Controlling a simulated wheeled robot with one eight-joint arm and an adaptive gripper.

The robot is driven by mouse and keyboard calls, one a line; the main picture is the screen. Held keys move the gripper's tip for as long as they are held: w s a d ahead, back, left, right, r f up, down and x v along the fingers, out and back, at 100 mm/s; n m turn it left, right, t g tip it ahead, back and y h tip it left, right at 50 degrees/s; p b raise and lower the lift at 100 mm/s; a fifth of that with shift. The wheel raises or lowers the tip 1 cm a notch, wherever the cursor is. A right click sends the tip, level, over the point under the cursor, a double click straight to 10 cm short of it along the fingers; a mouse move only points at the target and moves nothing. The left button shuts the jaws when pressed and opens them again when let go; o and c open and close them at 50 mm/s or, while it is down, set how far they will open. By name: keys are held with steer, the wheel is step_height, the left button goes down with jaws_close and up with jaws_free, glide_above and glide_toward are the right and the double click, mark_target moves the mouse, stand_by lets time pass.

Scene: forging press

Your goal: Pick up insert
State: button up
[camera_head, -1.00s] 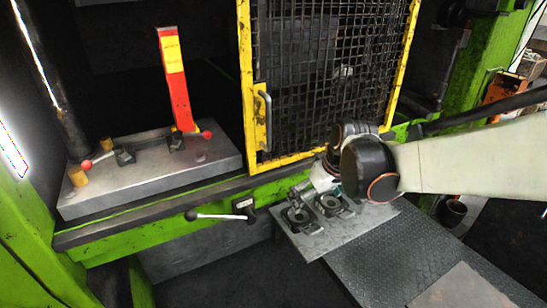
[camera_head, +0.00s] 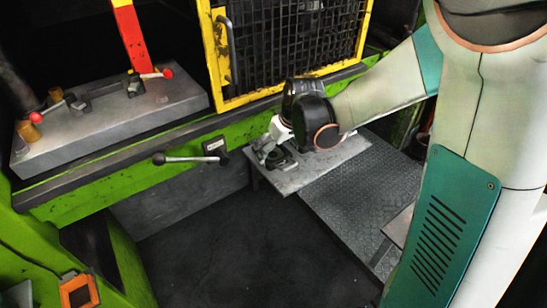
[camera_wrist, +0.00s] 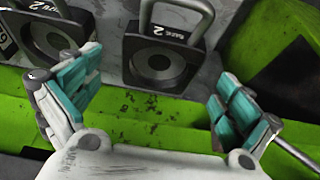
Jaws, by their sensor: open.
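Two dark inserts with a round recess and a metal loop handle show in the wrist view. One insert (camera_wrist: 179,72) is near the centre, with a "SIZE 2" label on its handle side; the other insert (camera_wrist: 48,25) is at upper left. In the head view, an insert (camera_head: 281,161) stands on the grey plate (camera_head: 322,170) in front of the press. My gripper (camera_wrist: 155,75) is open and empty, its teal-padded fingers either side of the central insert in the picture, apart from it. In the head view, my wrist hides part of the plate.
A green press beam (camera_head: 130,185) with a black-knobbed lever (camera_head: 190,159) runs left of the plate. A yellow-framed mesh guard (camera_head: 290,45) stands behind. A grey die block (camera_head: 120,120) with red-knobbed clamps lies at left. A dark tread plate (camera_head: 365,195) is at right.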

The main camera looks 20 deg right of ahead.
steer(key=x, duration=0.2)
steer(key=shift+w+f+b, duration=0.2)
steer(key=shift+f+b, duration=0.1)
steer(key=shift+c, duration=0.3)
steer(key=shift+r, duration=0.1)
steer(key=c, duration=2.1)
